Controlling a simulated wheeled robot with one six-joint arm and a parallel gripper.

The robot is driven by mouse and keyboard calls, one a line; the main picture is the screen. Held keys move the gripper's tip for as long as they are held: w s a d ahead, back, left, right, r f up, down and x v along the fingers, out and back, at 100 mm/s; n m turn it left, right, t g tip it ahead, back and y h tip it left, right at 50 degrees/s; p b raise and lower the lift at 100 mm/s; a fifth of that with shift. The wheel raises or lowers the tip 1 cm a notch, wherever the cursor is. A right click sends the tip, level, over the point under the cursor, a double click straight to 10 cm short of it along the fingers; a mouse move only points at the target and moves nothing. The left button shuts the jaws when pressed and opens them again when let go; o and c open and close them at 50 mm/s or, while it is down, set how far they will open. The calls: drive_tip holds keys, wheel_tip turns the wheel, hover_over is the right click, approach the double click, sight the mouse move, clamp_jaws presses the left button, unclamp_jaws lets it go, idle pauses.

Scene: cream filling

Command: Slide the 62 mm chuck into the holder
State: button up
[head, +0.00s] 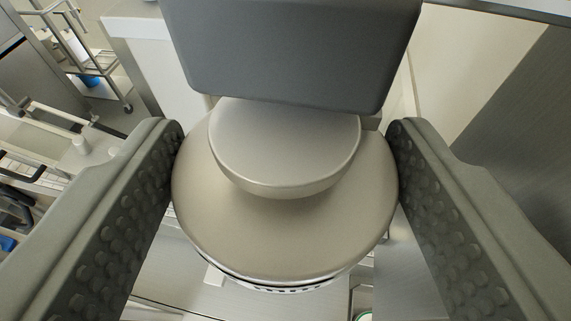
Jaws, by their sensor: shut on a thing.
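A round, beige-metal chuck (285,225) with a smaller raised disc on top fills the middle of the head view. My gripper (286,180) is shut on it, with one dark, studded finger pad against each side. The chuck's lower edge shows a dark band with small slots. A dark grey block at the top of the view covers the chuck's far edge. I cannot tell a holder apart from the other metal parts in this view, and what lies directly under the chuck is hidden.
A metal surface (250,300) lies below the chuck. A wheeled rack (90,55) stands at the far upper left. Metal rails and dark handles are at the left edge. A grey panel (520,130) stands on the right.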

sight(258, 254)
drive_tip(key=shift+s+a, duration=0.25)
drive_tip(key=shift+s, duration=0.55)
drive_tip(key=shift+s+a, duration=0.2)
drive_tip(key=shift+s, duration=0.6)
drive_tip(key=shift+w, duration=0.1)
drive_tip(key=shift+w+d, duration=0.3)
drive_tip(key=shift+w, duration=0.65)
drive_tip(key=shift+w+d, duration=0.25)
drive_tip(key=shift+w, duration=0.7)
drive_tip(key=shift+s, duration=0.1)
drive_tip(key=shift+w+d, duration=0.25)
drive_tip(key=shift+w, duration=0.6)
drive_tip(key=shift+w+d, duration=0.2)
drive_tip(key=shift+w, duration=0.65)
drive_tip(key=shift+v, duration=0.8)
drive_tip(key=shift+c, duration=0.4)
